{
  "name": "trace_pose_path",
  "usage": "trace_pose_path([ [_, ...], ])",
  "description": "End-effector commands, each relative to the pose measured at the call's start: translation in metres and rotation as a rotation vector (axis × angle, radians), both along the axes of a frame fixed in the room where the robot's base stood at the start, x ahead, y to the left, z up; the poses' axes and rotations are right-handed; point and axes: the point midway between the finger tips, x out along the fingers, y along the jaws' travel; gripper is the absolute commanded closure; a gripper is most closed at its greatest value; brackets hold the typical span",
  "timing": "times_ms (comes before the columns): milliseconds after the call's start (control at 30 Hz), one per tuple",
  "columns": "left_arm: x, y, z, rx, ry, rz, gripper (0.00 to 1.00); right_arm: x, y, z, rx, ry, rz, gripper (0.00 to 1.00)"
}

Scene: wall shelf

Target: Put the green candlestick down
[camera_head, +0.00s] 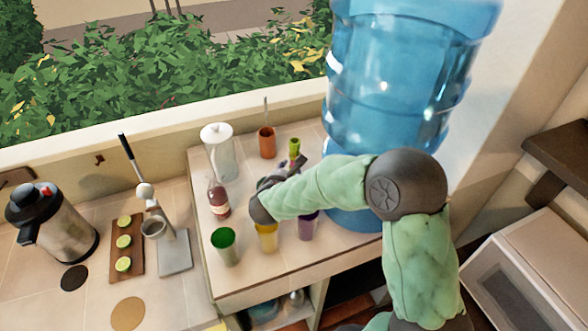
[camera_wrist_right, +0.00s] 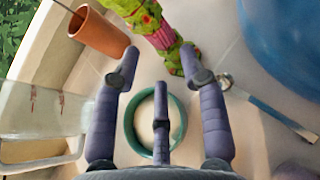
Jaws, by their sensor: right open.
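The green candlestick (camera_head: 294,147) stands on the tiled counter (camera_head: 310,267), behind my right gripper (camera_head: 283,172) in the head view. In the right wrist view the candlestick (camera_wrist_right: 152,24) is green with red spots and a pink ribbed middle. My right gripper (camera_wrist_right: 159,52) is open, with its fingertips just short of the candlestick's near end and nothing clearly held between them. I cannot tell whether one fingertip still touches it. In the head view my forearm and wrist hide the candlestick's lower part. My left gripper is out of view.
An orange cup (camera_head: 267,142), a glass pitcher (camera_head: 218,150) and a bottle (camera_head: 218,197) stand to the left. Green (camera_head: 224,245), yellow (camera_head: 267,238) and purple cups (camera_head: 308,228) line the front. A large water jug (camera_head: 395,100) stands right. A teal-rimmed bowl (camera_wrist_right: 132,130) lies below the fingers.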

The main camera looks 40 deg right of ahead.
Motion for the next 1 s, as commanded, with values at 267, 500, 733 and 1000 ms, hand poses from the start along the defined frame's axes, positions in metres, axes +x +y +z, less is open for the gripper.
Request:
trace_pose_path([
  [267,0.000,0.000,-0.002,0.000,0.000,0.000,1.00,0.013,-0.016,-0.010,0.001,0.000,-0.001,0.57],
  [500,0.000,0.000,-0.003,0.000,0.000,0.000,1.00,0.031,-0.039,-0.025,0.001,0.001,-0.002,0.57],
  [733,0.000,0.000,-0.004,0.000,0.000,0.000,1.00,0.041,-0.052,-0.032,0.000,0.000,-0.001,0.57],
  [1000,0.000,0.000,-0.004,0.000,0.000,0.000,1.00,0.041,-0.051,-0.032,0.001,-0.001,0.000,0.74],
])
